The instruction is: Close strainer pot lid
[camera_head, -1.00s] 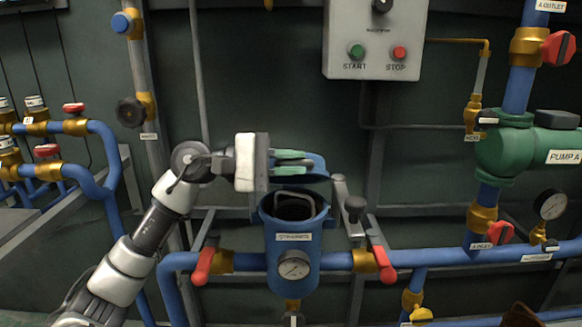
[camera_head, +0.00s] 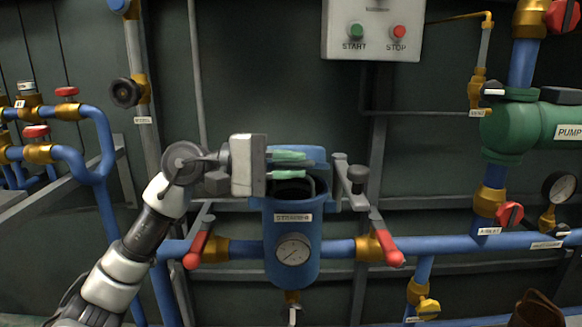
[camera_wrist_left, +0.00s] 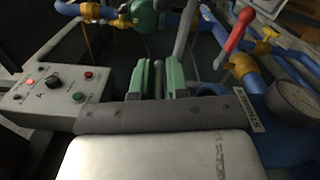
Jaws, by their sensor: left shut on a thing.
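The strainer pot (camera_head: 292,240) is a blue upright vessel with a label and a round gauge on its front. Its mouth shows dark, with a grey loop inside, so the pot is partly open. The blue lid (camera_head: 312,153) is raised at the back of the mouth, partly hidden by my gripper. My left gripper (camera_head: 306,164), with green fingers, comes in from the left just above the mouth and is shut on the lid. In the left wrist view a thin grey bar (camera_wrist_left: 158,78) lies between the fingers. My right gripper is not in view.
A grey bracket with a dark knob (camera_head: 358,174) stands right of the pot. Red-handled valves (camera_head: 198,250) (camera_head: 388,250) flank it on the blue pipe. A START/STOP box (camera_head: 372,30) hangs above. A green pump (camera_head: 510,128) is at the right.

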